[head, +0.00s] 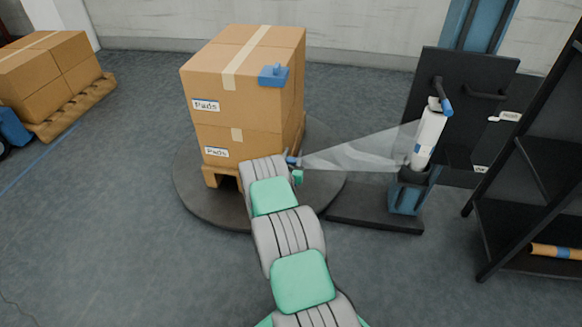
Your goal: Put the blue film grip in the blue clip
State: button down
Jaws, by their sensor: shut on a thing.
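The blue film grip (291,160) is a small blue piece at the narrow left end of the clear film (355,150). My gripper (297,172) shows only in part beyond my arm's last link, beside the lower right of the box stack. It is shut on the blue film grip; its fingers are mostly hidden. The film runs taut from the grip to the white roll (429,135) on the wrapping machine.
Taped cartons (225,115) stand on a wooden pallet on a round dark turntable (205,208). Another loaded pallet (75,112) is at far left.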

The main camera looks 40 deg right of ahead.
aim_at(291, 162)
jog(key=shift+w+f, duration=0.25)
jog(key=shift+f, duration=0.15)
jog(key=shift+w+f+b, duration=0.15)
jog(key=shift+f+b, duration=0.55)
jog(key=shift+f, duration=0.3)
jog(key=shift+w+f+b, duration=0.1)
jog(key=shift+f+b, duration=0.55)
jog(key=shift+f, duration=0.3)
jog(key=c, duration=0.9)
grip_release()
jog(key=shift+o, duration=0.2)
jog(key=shift+r, duration=0.15)
